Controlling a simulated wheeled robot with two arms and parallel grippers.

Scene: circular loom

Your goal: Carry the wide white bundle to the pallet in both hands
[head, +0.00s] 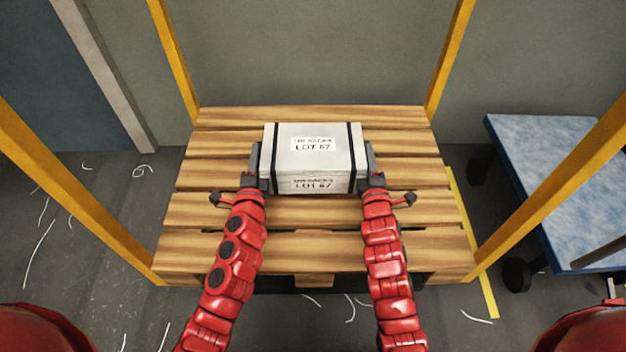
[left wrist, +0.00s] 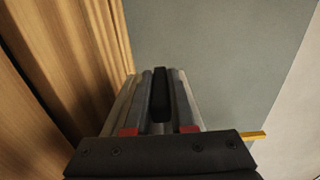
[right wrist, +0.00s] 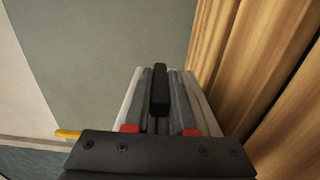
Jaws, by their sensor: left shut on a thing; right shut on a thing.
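The wide white bundle (head: 312,160) has two black straps and labels reading "LOT 67". It is level over the middle of the wooden pallet (head: 205,175); I cannot tell whether it touches the slats. My left gripper (head: 254,165) is shut at the bundle's left end, and my right gripper (head: 371,165) is shut at its right end. In the left wrist view, a black grip (left wrist: 161,95) sits between the fingers. The right wrist view shows a similar black grip (right wrist: 160,92). The bundle's underside is hidden.
Yellow posts (head: 172,55) stand around the pallet. A blue-topped cart (head: 560,180) on wheels is at the right. A grey wall (head: 310,50) is behind. White thread scraps (head: 40,250) lie on the dark floor. Bare slats show on all sides of the bundle.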

